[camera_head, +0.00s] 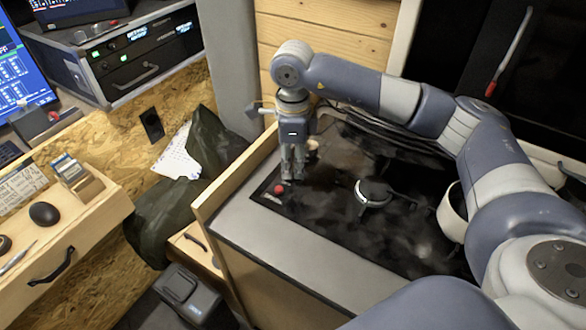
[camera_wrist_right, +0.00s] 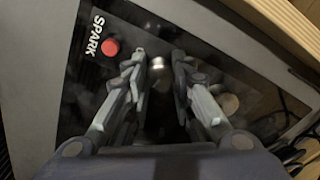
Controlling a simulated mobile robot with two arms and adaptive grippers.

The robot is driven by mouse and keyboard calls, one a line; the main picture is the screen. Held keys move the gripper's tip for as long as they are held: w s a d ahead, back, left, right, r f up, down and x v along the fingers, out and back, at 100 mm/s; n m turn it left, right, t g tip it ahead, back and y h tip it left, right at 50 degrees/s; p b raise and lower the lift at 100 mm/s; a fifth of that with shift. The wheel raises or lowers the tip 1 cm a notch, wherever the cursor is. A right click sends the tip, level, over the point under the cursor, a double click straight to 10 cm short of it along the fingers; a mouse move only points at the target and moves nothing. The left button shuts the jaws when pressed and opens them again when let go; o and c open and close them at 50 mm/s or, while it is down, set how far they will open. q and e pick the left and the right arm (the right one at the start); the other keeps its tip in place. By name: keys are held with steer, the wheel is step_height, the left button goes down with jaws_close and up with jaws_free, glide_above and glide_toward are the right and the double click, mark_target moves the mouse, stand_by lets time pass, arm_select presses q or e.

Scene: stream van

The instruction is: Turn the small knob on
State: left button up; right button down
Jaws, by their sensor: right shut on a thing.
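The small knob (camera_wrist_right: 157,64) is a little metallic cap on the black stove top, seen between my right gripper's fingers in the right wrist view. In the head view the fingers hide it. My right gripper (camera_head: 292,177) points straight down at the left end of the stove. Its fingertips (camera_wrist_right: 158,55) are on either side of the small knob, shut on it. A red button (camera_wrist_right: 110,47) beside the word SPARK sits close to the fingers; it also shows in the head view (camera_head: 279,189). My left gripper is not in view.
A burner (camera_head: 372,193) stands in the middle of the stove top. A pale round container (camera_head: 452,212) is at its right, partly behind my arm. A wooden edge (camera_head: 237,172) runs along the stove's left side. Dark cables lie behind the gripper.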

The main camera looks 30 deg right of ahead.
mark_target(293, 166)
steer(key=shift+w+r+n+b, duration=0.15)
steer(key=shift+n+b, duration=0.35)
steer(key=shift+n, duration=0.3)
steer(key=c, duration=1.4)
jaws_free()
steer(key=shift+o, duration=0.2)
step_height(293, 166, up, 12)
